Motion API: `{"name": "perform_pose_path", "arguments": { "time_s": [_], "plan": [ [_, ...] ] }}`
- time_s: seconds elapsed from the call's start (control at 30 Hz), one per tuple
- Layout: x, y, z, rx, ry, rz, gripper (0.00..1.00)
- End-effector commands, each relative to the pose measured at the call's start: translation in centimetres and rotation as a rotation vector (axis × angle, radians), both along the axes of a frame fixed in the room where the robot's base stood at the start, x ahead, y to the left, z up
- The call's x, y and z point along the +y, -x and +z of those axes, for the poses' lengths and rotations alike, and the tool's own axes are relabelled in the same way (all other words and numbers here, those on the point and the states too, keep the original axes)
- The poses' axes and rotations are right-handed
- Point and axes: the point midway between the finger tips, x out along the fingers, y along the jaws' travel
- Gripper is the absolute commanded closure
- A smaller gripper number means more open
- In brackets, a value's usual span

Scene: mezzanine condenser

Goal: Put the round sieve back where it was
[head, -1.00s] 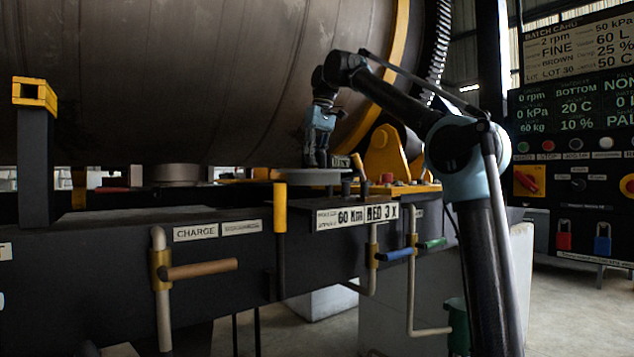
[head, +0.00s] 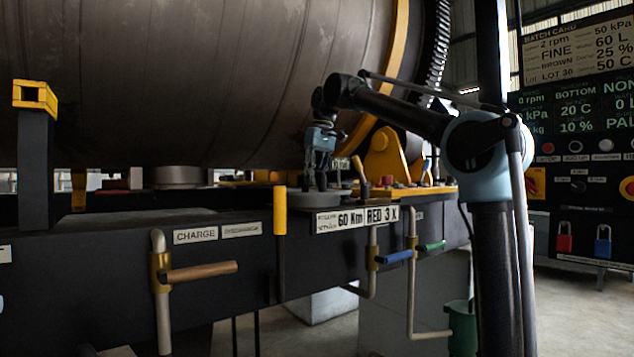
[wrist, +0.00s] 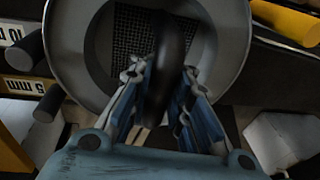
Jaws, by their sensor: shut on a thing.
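The round sieve (head: 311,199) is a flat grey disc at the front edge of the dark machine frame, just above the "60 Mm / RED 3 X" label. In the wrist view its wide pale rim (wrist: 68,50) surrounds a dark square mesh. A dark upright handle (wrist: 168,60) crosses the mesh. My gripper (head: 317,180) points down over the sieve, with its fingers closed on both sides of the handle; in the wrist view the blue fingers (wrist: 158,95) flank it. I cannot tell whether the sieve touches the frame below.
Another round grey piece (head: 178,176) sits left on the frame. A yellow post (head: 280,210) stands close left of the sieve, and small levers (head: 360,172) close right. The big drum (head: 200,80) hangs above.

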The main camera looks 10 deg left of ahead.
Motion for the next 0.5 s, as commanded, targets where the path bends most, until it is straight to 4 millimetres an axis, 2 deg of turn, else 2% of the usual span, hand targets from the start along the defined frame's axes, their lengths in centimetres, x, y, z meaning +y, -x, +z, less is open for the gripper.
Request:
{"name": "perform_pose_path", "arguments": {
  "time_s": [0.03,0.07,0.13,0.17,0.5],
  "plan": [
    [0.0,0.01,-0.13,0.0,0.0,0.0,1.0],
    [0.01,0.0,-0.11,0.0,0.0,0.0,0.8],
    [0.01,0.0,-0.1,0.0,0.0,0.0,0.64],
    [0.01,0.0,-0.09,0.0,0.0,0.0,0.6],
    [0.02,0.01,-0.02,0.0,0.0,0.0,0.6]
  ]
}}
